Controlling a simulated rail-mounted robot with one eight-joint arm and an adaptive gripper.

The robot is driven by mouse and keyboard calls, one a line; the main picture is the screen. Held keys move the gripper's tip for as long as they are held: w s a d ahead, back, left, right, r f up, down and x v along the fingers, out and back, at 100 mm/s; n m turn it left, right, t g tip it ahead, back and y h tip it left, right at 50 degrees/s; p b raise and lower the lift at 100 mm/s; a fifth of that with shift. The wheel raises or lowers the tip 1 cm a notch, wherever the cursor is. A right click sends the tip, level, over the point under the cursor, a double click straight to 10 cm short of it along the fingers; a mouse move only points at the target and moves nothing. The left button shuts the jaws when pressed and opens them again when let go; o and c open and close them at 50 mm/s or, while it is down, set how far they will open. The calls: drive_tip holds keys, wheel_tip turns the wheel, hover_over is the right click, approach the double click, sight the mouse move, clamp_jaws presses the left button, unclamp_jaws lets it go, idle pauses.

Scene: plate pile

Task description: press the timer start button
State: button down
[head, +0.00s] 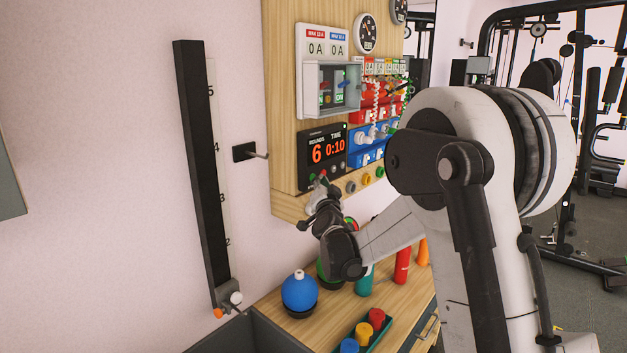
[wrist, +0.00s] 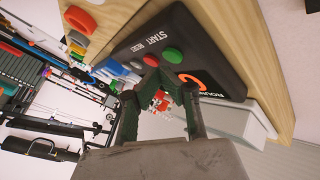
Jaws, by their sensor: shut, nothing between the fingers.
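The timer (head: 334,138) is a black box on the wooden panel, showing a red 6 under ROUNDS and 0:10 under TIME. In the wrist view its black face (wrist: 190,35) bears START and RESET labels. A green button (wrist: 173,55) and a red button (wrist: 151,60) stand near these labels. My gripper (head: 321,187) is at the timer's lower edge; it also shows in the wrist view (wrist: 163,80). It is shut and empty, its tips just below the buttons in that view. I cannot tell whether they touch.
A wooden panel (head: 283,110) carries a grey-framed switch box (head: 333,88) above the timer and coloured knobs (head: 366,178) to its lower right. A blue ball (head: 299,291) and coloured cylinders stand on the wooden bench (head: 385,310) below. A black rail (head: 203,170) is on the left wall.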

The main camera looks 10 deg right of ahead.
idle(0.3)
drive_tip(key=shift+s+d+b, duration=0.35)
drive_tip(key=shift+s+d, duration=1.25)
drive_tip(key=shift+s, duration=0.3)
drive_tip(key=s+a+r+n+g+y, duration=0.1)
drive_tip(key=s+a+n+g+y, duration=0.15)
drive_tip(key=s, duration=0.65)
drive_tip(key=s+a+r+n+g+y, duration=0.1)
drive_tip(key=s+a+r+n+g, duration=0.15)
drive_tip(key=s, duration=0.65)
drive_tip(key=s+d+f+n+g+h, duration=0.1)
drive_tip(key=s+f, duration=0.5)
drive_tip(key=s, duration=0.9)
drive_tip(key=s+d+f+n+g, duration=0.2)
drive_tip(key=s+f+g, duration=0.4)
drive_tip(key=s, duration=0.9)
drive_tip(key=shift+s+d+f+h, duration=0.2)
drive_tip(key=shift+s+d+h, duration=0.15)
drive_tip(key=shift+d, duration=0.1)
